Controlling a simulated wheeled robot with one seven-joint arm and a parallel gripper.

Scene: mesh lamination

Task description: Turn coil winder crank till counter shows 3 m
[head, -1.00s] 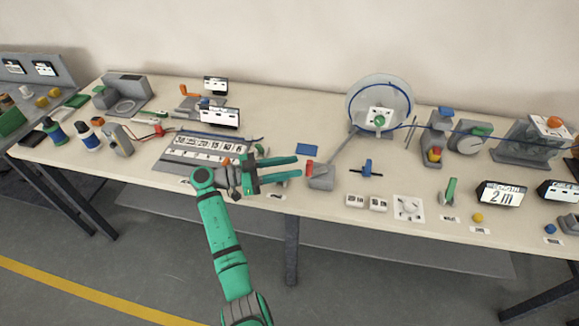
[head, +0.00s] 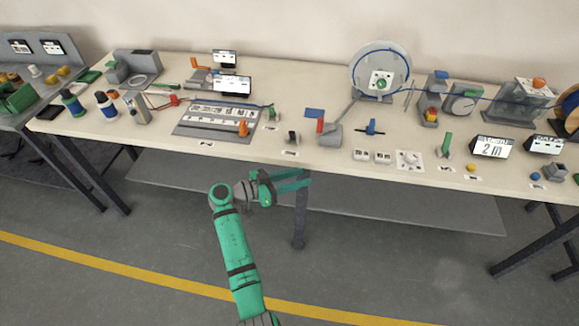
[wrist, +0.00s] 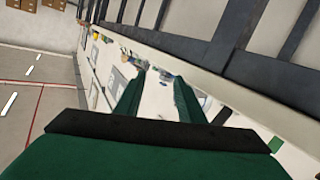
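The coil winder (head: 362,73) stands at the back of the table, a round pale disc with a white centre plate and a green knob (head: 381,84). Blue cable runs from it to the right. I cannot tell for sure which part is the crank. A counter display (head: 491,147) at the front right reads 2 m. My gripper (head: 308,181) is in front of the table's front edge, low and left of the winder, well apart from it. Its two green fingers are apart with nothing between them. They also show open in the wrist view (wrist: 156,78).
A cable spool (head: 571,105) is at the far right. Table legs (head: 301,215) stand below. The floor in front is clear.

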